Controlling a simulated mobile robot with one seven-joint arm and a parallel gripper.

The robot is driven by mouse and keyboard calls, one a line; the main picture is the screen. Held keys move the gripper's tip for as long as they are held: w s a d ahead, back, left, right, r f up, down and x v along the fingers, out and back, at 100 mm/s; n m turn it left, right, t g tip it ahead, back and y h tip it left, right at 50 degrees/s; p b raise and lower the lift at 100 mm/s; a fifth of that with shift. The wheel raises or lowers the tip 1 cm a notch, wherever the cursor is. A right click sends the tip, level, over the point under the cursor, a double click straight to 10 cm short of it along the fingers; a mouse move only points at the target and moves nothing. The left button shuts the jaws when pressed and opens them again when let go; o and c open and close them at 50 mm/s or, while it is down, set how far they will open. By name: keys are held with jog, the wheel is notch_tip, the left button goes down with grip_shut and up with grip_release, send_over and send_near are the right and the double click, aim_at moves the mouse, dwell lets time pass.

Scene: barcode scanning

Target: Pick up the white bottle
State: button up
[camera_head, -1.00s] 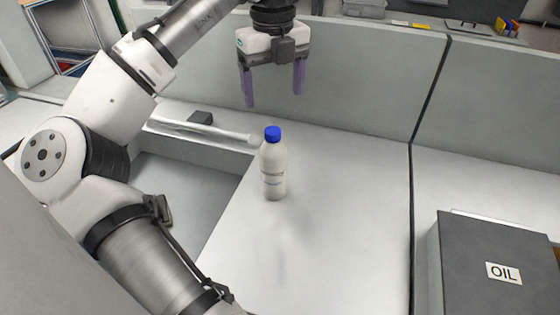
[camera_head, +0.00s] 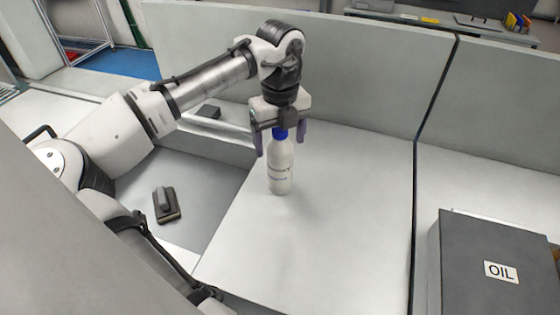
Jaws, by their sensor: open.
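The white bottle (camera_head: 281,172) with a blue cap (camera_head: 280,134) stands upright on the light grey counter (camera_head: 330,230). My gripper (camera_head: 280,150) points down over the bottle's top. Its two purple-grey fingers are open, one to the left and one to the right of the cap and neck in the picture. I cannot tell whether the fingers touch the bottle. The gripper body hides the very top of the cap.
A dark box labelled OIL (camera_head: 490,260) stands on the counter at the lower right. A dark handheld object (camera_head: 167,204) lies in the recessed area left of the counter. A grey partition (camera_head: 370,80) runs behind the bottle. The counter in front is clear.

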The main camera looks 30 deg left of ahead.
jog(key=c, duration=1.4)
jog(key=shift+r, duration=0.15)
jog(key=shift+r+p, duration=0.5)
jog(key=shift+p, duration=0.1)
notch_tip(320, 180, up, 5)
jog(key=p, duration=0.5)
jog(key=shift+r, duration=0.15)
notch_tip(320, 180, up, 14)
jog(key=shift+f+b, duration=0.25)
jog(key=shift+b, duration=0.3)
jog(key=shift+f, duration=0.1)
